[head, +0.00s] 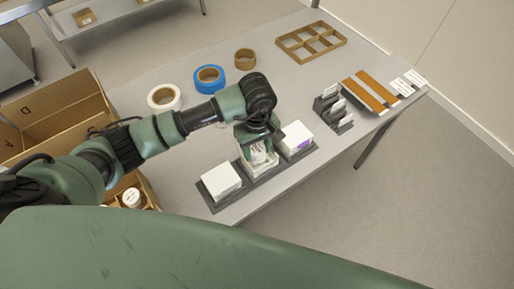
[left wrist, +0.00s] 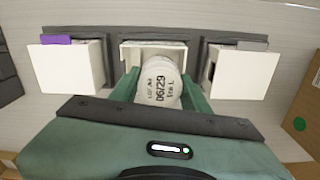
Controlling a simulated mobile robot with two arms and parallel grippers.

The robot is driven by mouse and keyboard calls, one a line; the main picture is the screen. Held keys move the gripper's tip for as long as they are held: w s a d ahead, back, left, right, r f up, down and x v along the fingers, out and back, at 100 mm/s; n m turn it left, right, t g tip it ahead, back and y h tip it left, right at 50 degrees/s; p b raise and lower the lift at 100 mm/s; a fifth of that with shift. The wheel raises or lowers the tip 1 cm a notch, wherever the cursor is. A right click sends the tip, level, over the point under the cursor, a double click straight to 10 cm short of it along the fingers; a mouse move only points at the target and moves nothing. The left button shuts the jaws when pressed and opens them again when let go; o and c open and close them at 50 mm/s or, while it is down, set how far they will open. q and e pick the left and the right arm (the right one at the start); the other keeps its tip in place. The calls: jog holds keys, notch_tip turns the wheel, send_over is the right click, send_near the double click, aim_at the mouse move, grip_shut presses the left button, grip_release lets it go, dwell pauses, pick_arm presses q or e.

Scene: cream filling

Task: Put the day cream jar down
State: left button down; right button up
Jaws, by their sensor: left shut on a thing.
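The day cream jar (head: 259,156) is white, and its printed round end reading "06/29" faces the camera in the left wrist view (left wrist: 160,84). My left gripper (head: 258,146) is shut on it, with one green finger on each side. The jar is at the middle white box (head: 262,168), whose open top shows behind it in the left wrist view (left wrist: 153,52). Gripper and jar hide part of this box. I cannot tell how deep the jar sits or whether it touches the box. My right gripper is not in view.
Two white boxes flank the middle one in the dark holder (head: 215,207): a left box (head: 221,180) and a right box (head: 297,137) with purple. A cardboard carton (head: 62,108), tape rolls (head: 209,79), a card rack (head: 333,112) and a divider tray (head: 311,43) stand around.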

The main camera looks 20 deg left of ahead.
aim_at(257, 148)
pick_arm(q)
jog(key=shift+f, duration=0.3)
jog(key=c, duration=0.7)
grip_release()
jog(key=shift+r+p, duration=0.4)
jog(key=shift+r, duration=0.15)
jog(key=shift+r+p, duration=0.45)
jog(key=shift+p, duration=0.1)
jog(key=shift+w+r+b, duration=0.15)
jog(key=shift+r+b, duration=0.45)
jog(key=shift+b, duration=0.3)
notch_tip(257, 148, up, 10)
jog(key=b, duration=0.2)
jog(key=shift+b, duration=0.4)
